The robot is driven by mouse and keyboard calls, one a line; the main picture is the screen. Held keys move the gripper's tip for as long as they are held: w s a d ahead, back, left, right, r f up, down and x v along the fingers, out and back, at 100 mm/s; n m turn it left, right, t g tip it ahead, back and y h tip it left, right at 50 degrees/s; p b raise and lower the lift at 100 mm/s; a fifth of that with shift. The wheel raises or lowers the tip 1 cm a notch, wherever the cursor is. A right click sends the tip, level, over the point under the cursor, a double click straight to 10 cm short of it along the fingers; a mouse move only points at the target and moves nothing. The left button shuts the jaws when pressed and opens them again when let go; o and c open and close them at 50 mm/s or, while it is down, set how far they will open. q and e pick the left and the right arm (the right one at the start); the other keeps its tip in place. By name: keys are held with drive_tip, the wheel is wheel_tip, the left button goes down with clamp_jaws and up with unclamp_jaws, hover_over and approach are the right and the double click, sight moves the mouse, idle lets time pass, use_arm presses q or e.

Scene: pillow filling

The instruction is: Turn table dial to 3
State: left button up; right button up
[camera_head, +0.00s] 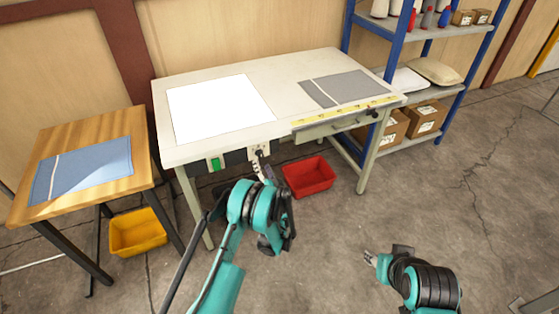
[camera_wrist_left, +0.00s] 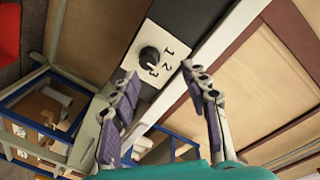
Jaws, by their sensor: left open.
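The table dial is a black round knob (camera_wrist_left: 150,56) on a white plate marked 1, 2 and 3; I cannot tell which number it points at. In the head view its small plate (camera_head: 259,151) sits on the front edge of the white table (camera_head: 310,66). My left gripper (camera_head: 266,172) is just in front of and below the plate. In the left wrist view its two fingers (camera_wrist_left: 160,85) are spread, with the knob beyond the tips and nothing between them. My right gripper (camera_head: 370,258) is low over the floor, far from the dial; its finger opening is too small to tell.
A green switch (camera_head: 215,163) is left of the dial. A red bin (camera_head: 308,177) and a yellow bin (camera_head: 138,232) stand on the floor. A white sheet (camera_head: 218,106) and grey cloth (camera_head: 350,88) lie on the table. A blue shelf (camera_head: 350,22) stands behind right.

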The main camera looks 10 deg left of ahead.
sight(261, 157)
use_arm(q)
drive_tip(key=w, duration=0.2)
drive_tip(key=w+a+f+b, duration=0.1)
drive_tip(key=w+b, duration=0.1)
drive_tip(key=w, duration=0.1)
drive_tip(key=shift+w+a+f, duration=0.25)
drive_tip(key=shift+w+f, duration=0.05)
drive_tip(key=shift+f, duration=0.05)
drive_tip(key=shift+w+a+r, duration=0.1)
drive_tip(key=shift+w+a, duration=0.25)
drive_tip(key=shift+w, duration=0.3)
drive_tip(key=shift+m, duration=0.3)
clamp_jaws()
